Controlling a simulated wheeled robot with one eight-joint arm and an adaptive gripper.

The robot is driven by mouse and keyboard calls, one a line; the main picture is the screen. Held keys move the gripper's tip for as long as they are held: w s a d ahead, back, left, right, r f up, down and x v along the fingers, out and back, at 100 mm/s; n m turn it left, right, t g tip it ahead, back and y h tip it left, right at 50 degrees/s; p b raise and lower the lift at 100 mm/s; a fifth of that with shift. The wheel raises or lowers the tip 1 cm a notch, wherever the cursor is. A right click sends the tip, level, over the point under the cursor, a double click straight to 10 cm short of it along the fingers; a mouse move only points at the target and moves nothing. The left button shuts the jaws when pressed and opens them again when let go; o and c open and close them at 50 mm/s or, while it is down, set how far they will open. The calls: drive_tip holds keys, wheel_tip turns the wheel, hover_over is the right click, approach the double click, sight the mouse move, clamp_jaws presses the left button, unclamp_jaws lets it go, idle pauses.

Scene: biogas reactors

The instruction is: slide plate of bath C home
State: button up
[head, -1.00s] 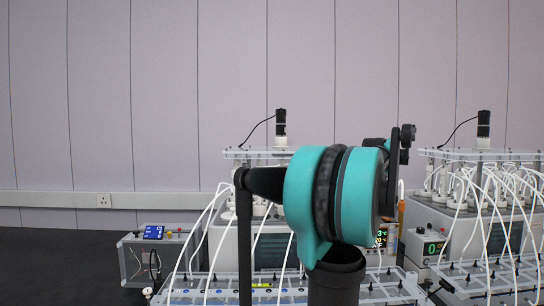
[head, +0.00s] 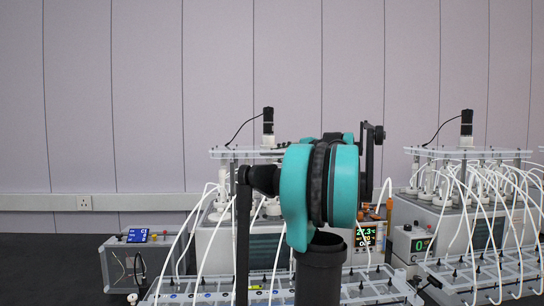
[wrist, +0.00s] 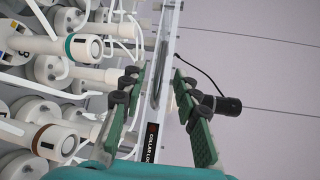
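In the wrist view my gripper (wrist: 160,82) is open. Its two green-padded fingers stand on either side of a clear plate (wrist: 169,50), seen nearly edge-on, with a visible gap on the right side. A dark label reading "COLLAR LOC…" (wrist: 151,140) shows between the fingers. Whether the left finger touches the plate cannot be told. In the head view a clear top plate (head: 228,154) sits above the left bath (head: 232,245), and another (head: 430,152) above the right bath (head: 407,245). I cannot read which is bath C. My arm hides my gripper there.
White-capped bottles (wrist: 50,140) crowd the left of the wrist view. A black stirrer motor (wrist: 228,106) stands right of the fingers. In the head view, white tubes loop down to front racks (head: 205,290), and a control box (head: 137,258) stands at left.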

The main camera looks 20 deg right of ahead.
sight(273, 154)
drive_tip(key=shift+x, duration=2.2)
clamp_jaws()
